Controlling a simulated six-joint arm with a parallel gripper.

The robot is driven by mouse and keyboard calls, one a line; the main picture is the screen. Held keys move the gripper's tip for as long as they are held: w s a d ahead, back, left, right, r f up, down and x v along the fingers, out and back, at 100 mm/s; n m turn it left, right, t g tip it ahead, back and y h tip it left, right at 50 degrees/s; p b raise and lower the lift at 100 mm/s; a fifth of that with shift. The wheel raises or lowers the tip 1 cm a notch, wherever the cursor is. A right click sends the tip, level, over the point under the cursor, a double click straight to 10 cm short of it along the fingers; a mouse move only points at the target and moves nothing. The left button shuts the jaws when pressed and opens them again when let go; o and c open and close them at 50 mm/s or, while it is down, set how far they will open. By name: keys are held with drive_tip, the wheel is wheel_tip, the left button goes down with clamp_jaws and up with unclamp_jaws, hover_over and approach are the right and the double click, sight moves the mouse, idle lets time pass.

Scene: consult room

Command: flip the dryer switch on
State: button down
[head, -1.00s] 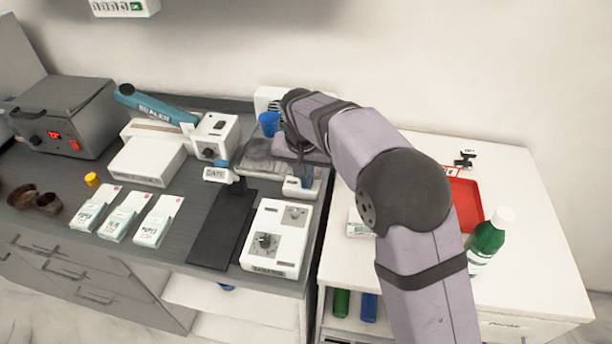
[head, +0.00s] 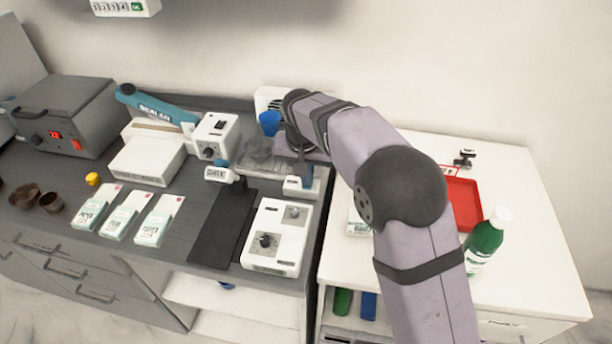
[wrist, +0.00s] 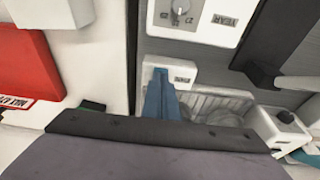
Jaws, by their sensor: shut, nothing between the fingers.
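A small white block (head: 300,187) with a dark label sits at the front right end of a clear-sided tray (head: 262,166) on the dark counter. It also shows in the wrist view (wrist: 184,69), but its label is too blurred to read. My gripper (wrist: 159,75) is shut and empty. Its blue fingers reach over the white block, their tips close to the label's left side. I cannot tell whether they touch it. Any switch lever on the block is hidden or too small to make out. In the head view my arm covers much of my gripper.
A white device with a dial (head: 277,239) stands just in front of the block. A red tray (head: 465,203) and green bottle (head: 485,240) stand on the white cabinet at right.

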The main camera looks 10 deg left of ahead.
drive_tip(key=shift+w+r+p, duration=0.2)
drive_tip(key=shift+w+p, duration=0.15)
idle(0.3)
drive_tip(key=shift+r+p, duration=0.45)
drive_tip(key=shift+r, duration=0.1)
drive_tip(key=p+v, duration=0.2)
drive_tip(key=v, duration=0.1)
drive_tip(key=shift+w+r+p, duration=0.15)
drive_tip(key=shift+r+p, duration=0.05)
drive_tip(key=shift+p, duration=0.2)
drive_tip(key=s+r+b, duration=0.3)
drive_tip(key=s+r, duration=0.1)
drive_tip(key=r, duration=0.4)
drive_tip(key=shift+s+r, duration=0.2)
drive_tip(key=shift+s, duration=0.15)
